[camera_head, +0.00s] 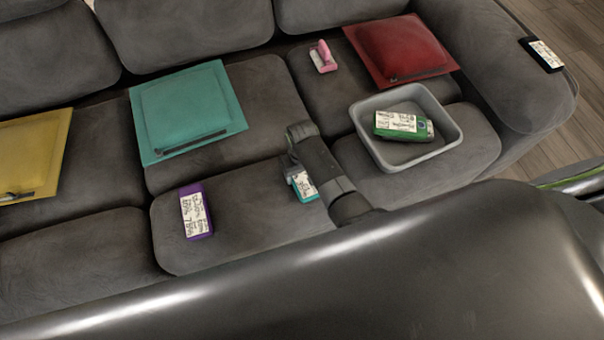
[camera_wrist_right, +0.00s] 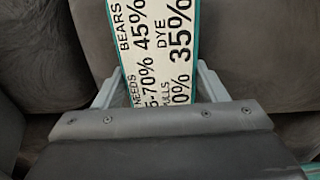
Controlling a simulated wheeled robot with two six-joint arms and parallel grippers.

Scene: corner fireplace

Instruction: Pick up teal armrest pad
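The teal armrest pad (camera_head: 305,186) is a small block with a white printed label and a teal edge. In the head view it lies on the front middle sofa seat, partly hidden by my right gripper (camera_head: 291,163). In the right wrist view the pad (camera_wrist_right: 160,45) fills the space between the two fingers of my right gripper (camera_wrist_right: 160,78). The fingers stand apart, one on each side, close to its edges. Contact with the pad cannot be made out. My left gripper is out of view.
A purple labelled block (camera_head: 195,211) lies left of the pad. A grey tray (camera_head: 452,112) holding a green labelled block (camera_head: 403,124) stands at right. Teal (camera_head: 187,108), red (camera_head: 400,47) and yellow (camera_head: 38,145) cushions and a pink object (camera_head: 322,57) lie further back. A black labelled block (camera_head: 541,54) lies on the armrest.

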